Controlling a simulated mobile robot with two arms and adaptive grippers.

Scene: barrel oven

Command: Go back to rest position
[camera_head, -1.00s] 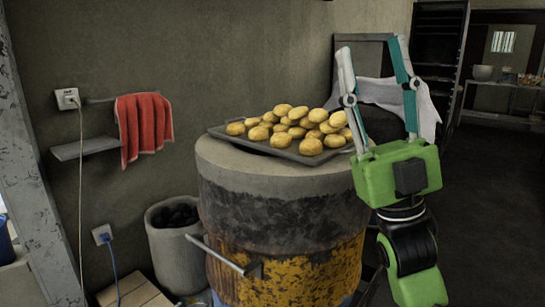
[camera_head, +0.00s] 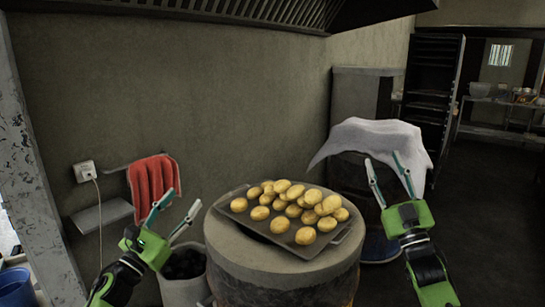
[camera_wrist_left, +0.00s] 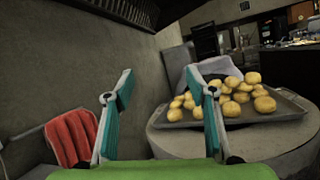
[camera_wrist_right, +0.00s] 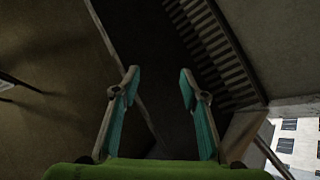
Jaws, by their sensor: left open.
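My left gripper (camera_head: 172,218) is open and empty at the left of the head view, left of the barrel oven and apart from it. Its spread fingers also show in the left wrist view (camera_wrist_left: 160,95). My right gripper (camera_head: 390,178) is open and empty to the right of the barrel oven, fingers pointing up. In the right wrist view its fingers (camera_wrist_right: 158,85) are spread with nothing between them.
A dark tray (camera_head: 245,222) of several round yellow buns (camera_head: 283,208) lies on the barrel oven (camera_head: 230,255). A red towel (camera_head: 152,181) hangs on the left wall. A white cloth (camera_head: 368,138) covers something behind the oven. A hood (camera_head: 230,12) is overhead. The floor at right is clear.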

